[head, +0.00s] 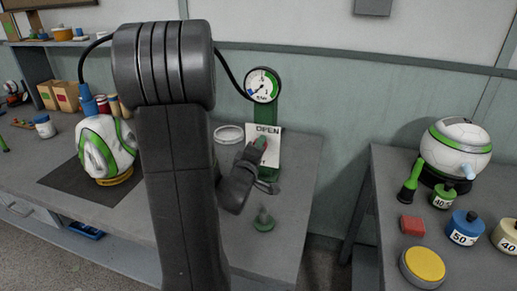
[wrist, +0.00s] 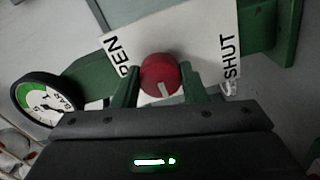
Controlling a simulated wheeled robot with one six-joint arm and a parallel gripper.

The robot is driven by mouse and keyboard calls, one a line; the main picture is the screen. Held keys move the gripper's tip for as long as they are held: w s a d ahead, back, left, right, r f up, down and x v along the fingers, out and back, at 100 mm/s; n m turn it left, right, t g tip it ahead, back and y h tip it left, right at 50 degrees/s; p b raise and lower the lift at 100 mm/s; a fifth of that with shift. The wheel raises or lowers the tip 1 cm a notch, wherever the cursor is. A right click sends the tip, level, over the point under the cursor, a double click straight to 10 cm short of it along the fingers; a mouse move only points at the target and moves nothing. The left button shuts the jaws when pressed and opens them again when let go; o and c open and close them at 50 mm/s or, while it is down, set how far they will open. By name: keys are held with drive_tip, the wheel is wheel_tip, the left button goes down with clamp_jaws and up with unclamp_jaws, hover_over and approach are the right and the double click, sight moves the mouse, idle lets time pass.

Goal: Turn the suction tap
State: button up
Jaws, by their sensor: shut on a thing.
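The suction tap is a round red knob (wrist: 160,76) with a white pointer line, on a white plate (wrist: 205,42) with OPEN at its left and SHUT at its right in the wrist view. The line points down and slightly right, between the words. My gripper (wrist: 160,80) is shut on the knob, one green finger at each side. In the head view my gripper (head: 258,150) is in front of the plate (head: 270,146) and hides most of the knob; only OPEN is readable there. The round gauge (head: 262,85) is above the plate, its needle pointing lower left.
A green conical piece (head: 263,220) stands in front of the tap. A second table at right holds another ball (head: 460,145), a yellow button (head: 425,265) and several weights.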

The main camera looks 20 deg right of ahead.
idle(0.4)
drive_tip(key=o, duration=1)
drive_tip(key=shift+c, duration=0.2)
drive_tip(key=shift+a, duration=0.1)
drive_tip(key=v, duration=1.3)
drive_tip(key=shift+s+a, duration=0.2)
drive_tip(key=shift+s, duration=0.1)
drive_tip(key=x, duration=1.4)
drive_tip(key=shift+s+a, duration=0.1)
drive_tip(key=shift+s, duration=0.05)
